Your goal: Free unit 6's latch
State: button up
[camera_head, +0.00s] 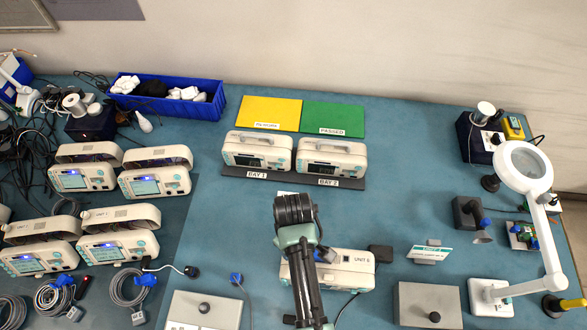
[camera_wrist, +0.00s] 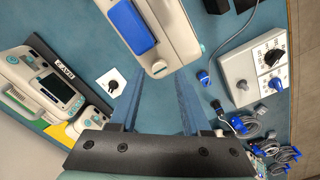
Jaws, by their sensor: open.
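Unit 6 (camera_head: 352,274) is a white monitor case with its label on top, on the blue bench in the head view. My arm covers its left part. In the wrist view the white case (camera_wrist: 172,38) lies at top centre, with a blue rounded block (camera_wrist: 130,27) on it. I cannot tell whether this block is the latch. A small blue part also shows beside my arm in the head view. My gripper (camera_wrist: 158,90) is open and empty, its fingertips pointing toward the near end of the case. Whether they touch it is unclear.
Two monitors stand on the bay plate (camera_head: 238,172) behind. A white plate with a black knob (camera_wrist: 111,84) is close to one finger. A dial box (camera_wrist: 240,85) and a blue-ended cable (camera_wrist: 203,77) lie opposite. A grey box (camera_head: 428,305) and magnifier lamp (camera_head: 524,167) stand right.

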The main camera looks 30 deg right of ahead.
jog(key=shift+f, duration=0.1)
jog(key=shift+f+b, duration=0.85)
jog(key=shift+f, duration=0.3)
grip_shut()
jog(key=shift+r, duration=0.1)
